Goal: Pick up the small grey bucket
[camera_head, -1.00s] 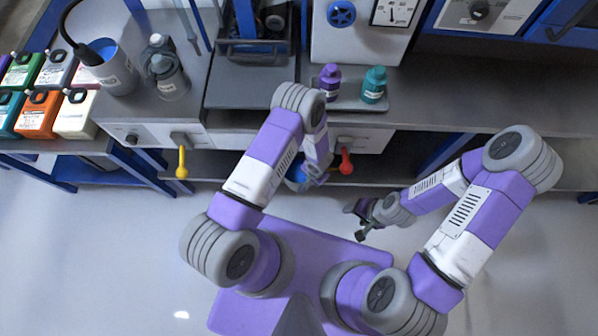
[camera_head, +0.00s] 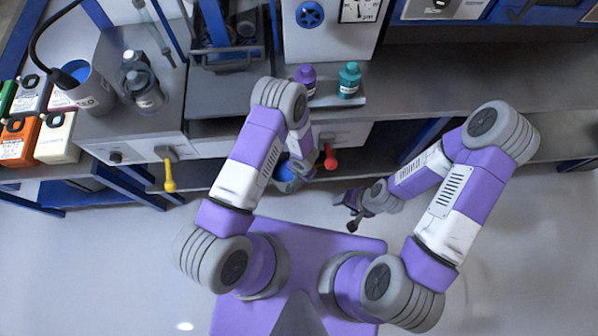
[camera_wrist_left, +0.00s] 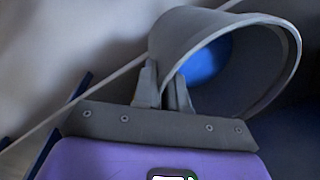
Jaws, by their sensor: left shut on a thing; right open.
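The small grey bucket (camera_wrist_left: 185,38) is large in the left wrist view, tilted so that its open mouth faces right. Its inside shows a blue patch. My left gripper (camera_wrist_left: 164,76) is shut on the bucket's wall near the rim. In the head view the bucket (camera_head: 286,186) is partly hidden by my left arm, in front of the bench's lower part. The left fingers are hidden there. My right gripper (camera_head: 353,210) is open and empty, to the right of the bucket, over the floor.
The bench front has a yellow tap handle (camera_head: 169,176) and a red one (camera_head: 330,158); the red one is close to my left forearm. A purple bottle (camera_head: 306,79) and a teal bottle (camera_head: 349,80) stand on the bench. Open floor lies at the right.

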